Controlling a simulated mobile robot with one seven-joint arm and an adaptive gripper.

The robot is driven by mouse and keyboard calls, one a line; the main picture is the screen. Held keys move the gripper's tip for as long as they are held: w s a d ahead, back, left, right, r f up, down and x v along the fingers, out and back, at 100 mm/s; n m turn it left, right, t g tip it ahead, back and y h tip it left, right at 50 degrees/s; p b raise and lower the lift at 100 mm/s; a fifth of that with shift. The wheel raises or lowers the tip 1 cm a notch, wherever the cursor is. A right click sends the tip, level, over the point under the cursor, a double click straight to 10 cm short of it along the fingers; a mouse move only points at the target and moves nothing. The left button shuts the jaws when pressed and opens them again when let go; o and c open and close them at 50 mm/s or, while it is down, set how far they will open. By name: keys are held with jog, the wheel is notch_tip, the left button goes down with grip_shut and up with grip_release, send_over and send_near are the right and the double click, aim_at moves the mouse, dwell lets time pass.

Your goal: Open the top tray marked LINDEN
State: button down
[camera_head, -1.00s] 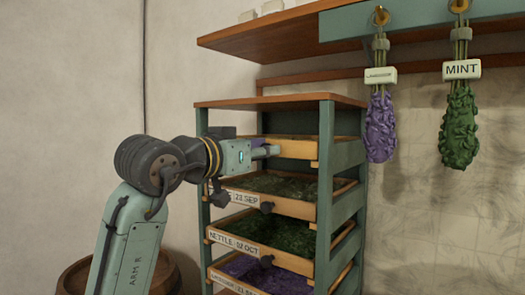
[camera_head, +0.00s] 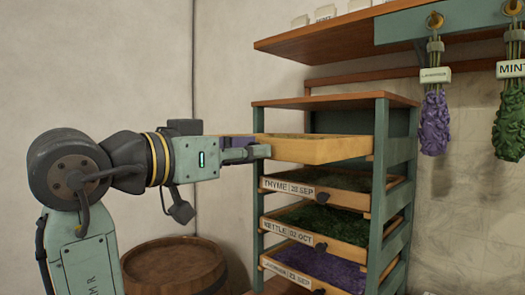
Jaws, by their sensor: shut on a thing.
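The top tray (camera_head: 325,151) is a shallow wooden drawer in the green drying rack (camera_head: 384,180). It stands out past the rack's front, well beyond the trays below. My gripper (camera_head: 262,152) is shut at the tray's front, at its left in the view. The grip point is partly hidden by the fingers. The tray's front face is turned away or covered, so I cannot read its label.
Below are the THYME tray (camera_head: 330,188), the NETTLE tray (camera_head: 320,225) and a tray of purple herb (camera_head: 320,266), all pushed in. A barrel (camera_head: 175,267) stands at the lower left. A shelf (camera_head: 350,35) with hanging bundles is above right.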

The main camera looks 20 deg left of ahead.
jog(key=shift+v, duration=1)
jog(key=c, duration=1.4)
grip_release()
jog(key=v, duration=1.2)
jog(key=shift+f, duration=0.1)
